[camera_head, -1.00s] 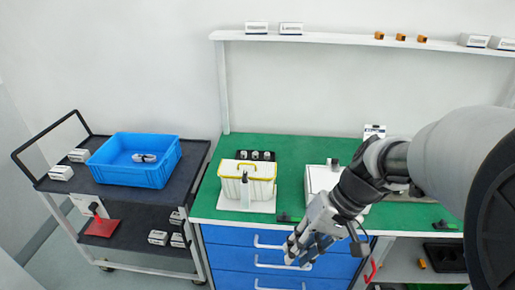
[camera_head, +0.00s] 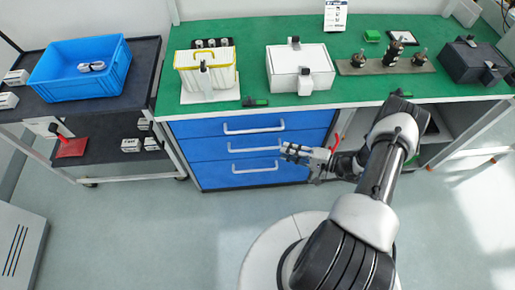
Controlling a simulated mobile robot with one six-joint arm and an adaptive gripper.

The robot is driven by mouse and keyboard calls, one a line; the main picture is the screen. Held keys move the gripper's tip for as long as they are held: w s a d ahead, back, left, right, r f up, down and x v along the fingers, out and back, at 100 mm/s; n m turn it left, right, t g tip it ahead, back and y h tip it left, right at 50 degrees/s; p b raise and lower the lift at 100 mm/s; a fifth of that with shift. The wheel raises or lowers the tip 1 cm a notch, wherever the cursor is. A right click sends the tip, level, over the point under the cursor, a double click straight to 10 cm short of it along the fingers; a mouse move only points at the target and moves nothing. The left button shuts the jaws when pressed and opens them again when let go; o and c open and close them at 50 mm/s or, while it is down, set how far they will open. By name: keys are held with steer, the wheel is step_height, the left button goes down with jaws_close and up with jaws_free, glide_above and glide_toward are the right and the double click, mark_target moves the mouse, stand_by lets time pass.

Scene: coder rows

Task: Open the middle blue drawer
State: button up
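Three blue drawers are stacked under the green-topped bench, each with a white bar handle. The middle blue drawer (camera_head: 210,149) looks shut, flush with the top drawer (camera_head: 195,129) and the bottom drawer (camera_head: 210,177). Its middle handle (camera_head: 250,149) runs across its front. My gripper (camera_head: 284,152) points left at the right end of the middle handle, in front of the drawers. Whether it touches the handle is unclear. The fingers are too small to tell whether they are open or shut.
A cart (camera_head: 145,75) with a blue bin (camera_head: 80,88) stands to the left. A white box (camera_head: 300,68) and a yellow-rimmed container (camera_head: 205,75) stand on the bench. A red hook-shaped thing (camera_head: 337,143) is right of the drawers. The floor (camera_head: 150,225) in front is clear.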

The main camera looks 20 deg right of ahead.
mark_target(257, 149)
steer(key=s+f+m+t+h, duration=0.3)
steer(key=f, duration=0.6)
steer(key=b+x, duration=0.1)
steer(key=x, duration=0.4)
steer(key=b+x, duration=0.1)
steer(key=x, duration=0.5)
steer(key=b+x, duration=0.2)
steer(key=x, duration=0.3)
steer(key=shift+w+a+r, duration=0.25)
steer(key=shift+w, duration=0.1)
steer(key=shift+c, duration=0.2)
jaws_close()
